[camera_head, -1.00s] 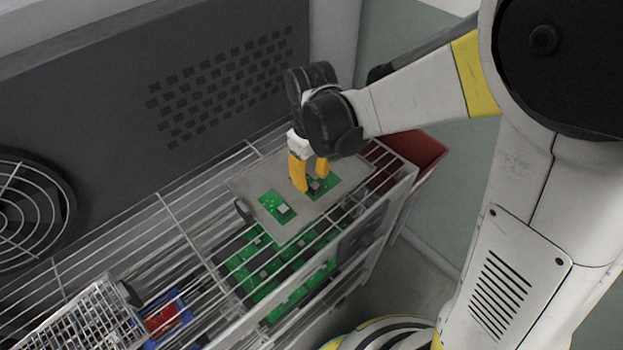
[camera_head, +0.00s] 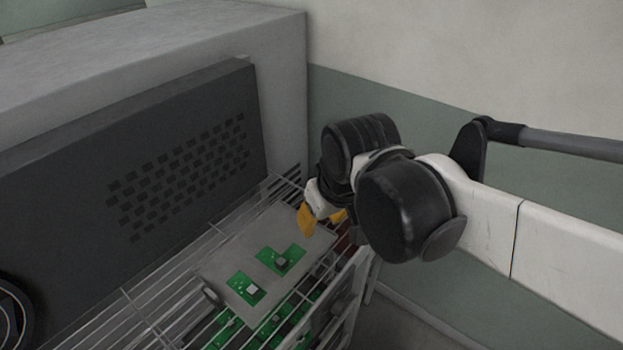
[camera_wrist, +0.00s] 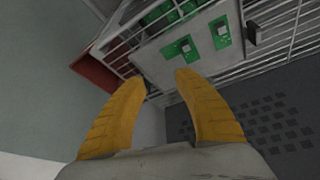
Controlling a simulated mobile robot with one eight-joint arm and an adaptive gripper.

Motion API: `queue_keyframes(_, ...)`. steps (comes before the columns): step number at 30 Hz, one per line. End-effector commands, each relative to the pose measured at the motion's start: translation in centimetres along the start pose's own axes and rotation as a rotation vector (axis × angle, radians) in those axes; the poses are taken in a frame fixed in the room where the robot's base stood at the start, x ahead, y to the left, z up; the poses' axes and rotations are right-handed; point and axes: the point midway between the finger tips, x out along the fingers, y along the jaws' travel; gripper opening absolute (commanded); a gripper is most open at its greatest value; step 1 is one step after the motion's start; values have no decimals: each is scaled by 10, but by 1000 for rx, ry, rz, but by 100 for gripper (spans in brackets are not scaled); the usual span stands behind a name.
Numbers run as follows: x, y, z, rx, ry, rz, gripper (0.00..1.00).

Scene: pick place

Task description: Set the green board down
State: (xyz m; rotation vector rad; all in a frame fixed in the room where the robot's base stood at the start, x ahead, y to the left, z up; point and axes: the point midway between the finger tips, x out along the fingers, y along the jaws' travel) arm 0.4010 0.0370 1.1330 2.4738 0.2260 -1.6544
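Two green boards lie on a flat grey plate (camera_head: 222,263) on top of the wire rack. The nearer green board (camera_head: 246,288) sits on the left part of the plate. The other green board (camera_head: 281,260) lies to its right and farther back; both also show in the wrist view, the first green board at right (camera_wrist: 220,31) and the second at left (camera_wrist: 181,49). My gripper (camera_wrist: 156,80) is open and empty, its two yellow fingers apart. It is raised beyond the right end of the plate, clear of both boards.
The wire rack (camera_head: 150,311) holds several more green boards below the plate. A dark perforated panel (camera_head: 130,160) stands behind the rack. A red bin (camera_wrist: 97,71) is at the rack's end.

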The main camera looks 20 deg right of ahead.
Motion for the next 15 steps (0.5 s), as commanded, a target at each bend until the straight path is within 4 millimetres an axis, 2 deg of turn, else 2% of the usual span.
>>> queue_keyframes(1,-6,7,13,46,45,15,37)
queue_keyframes(6,-17,23,36,163,173,49,37)
queue_keyframes(15,-20,29,44,213,232,63,37)
